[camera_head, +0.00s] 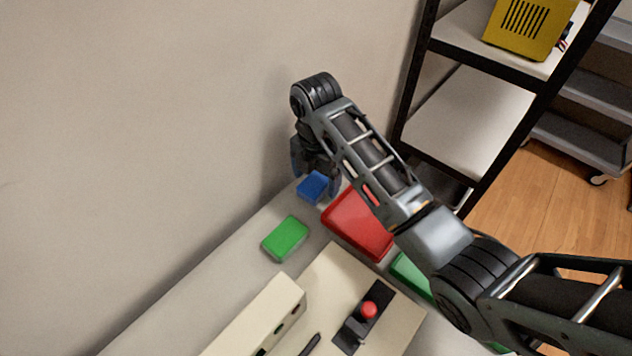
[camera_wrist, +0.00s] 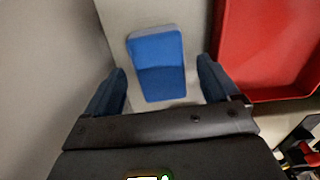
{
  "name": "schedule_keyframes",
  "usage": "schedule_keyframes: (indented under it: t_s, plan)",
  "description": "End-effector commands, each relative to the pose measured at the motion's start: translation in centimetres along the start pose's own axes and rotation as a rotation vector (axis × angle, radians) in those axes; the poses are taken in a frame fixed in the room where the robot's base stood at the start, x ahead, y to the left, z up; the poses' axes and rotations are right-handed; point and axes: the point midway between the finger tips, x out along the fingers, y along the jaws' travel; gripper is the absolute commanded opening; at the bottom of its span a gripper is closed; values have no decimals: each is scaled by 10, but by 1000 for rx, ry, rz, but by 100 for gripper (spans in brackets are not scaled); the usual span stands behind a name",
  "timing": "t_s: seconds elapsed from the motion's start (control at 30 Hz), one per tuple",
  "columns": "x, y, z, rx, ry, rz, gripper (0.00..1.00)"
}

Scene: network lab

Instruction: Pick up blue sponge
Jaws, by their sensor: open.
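The blue sponge (camera_head: 313,187) lies flat on the light bench near the wall, at the far end in the head view. In the wrist view the blue sponge (camera_wrist: 158,64) is a rounded rectangle ahead of and between the fingers. My gripper (camera_head: 318,177) is over the sponge, pointing down, with its fingers apart. In the wrist view my gripper (camera_wrist: 162,88) is open, one finger on each side of the sponge's near end. The fingers do not visibly touch it. My arm partly hides the area around it in the head view.
A red tray (camera_head: 358,226) stands close to the right of the sponge; it also shows in the wrist view (camera_wrist: 262,94). A green sponge (camera_head: 285,239) lies nearer. The wall (camera_head: 150,120) borders the bench's left side. A black-framed shelf (camera_head: 470,120) stands beyond the bench.

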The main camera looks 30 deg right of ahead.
Motion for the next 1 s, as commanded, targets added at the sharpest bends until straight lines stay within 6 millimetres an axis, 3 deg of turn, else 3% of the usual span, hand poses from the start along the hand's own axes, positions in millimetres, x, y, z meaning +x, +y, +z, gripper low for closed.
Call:
schedule_keyframes:
  t_s: [0.13, 0.4, 0.9, 1.0]
  plan:
    - [13, -1, 0, 1, 0, -1, 88]
    - [15, 0, 1, 1, -1, 1, 87]
    - [15, 0, 1, 1, -1, 1, 39]
    - [15, 0, 1, 1, -1, 1, 34]
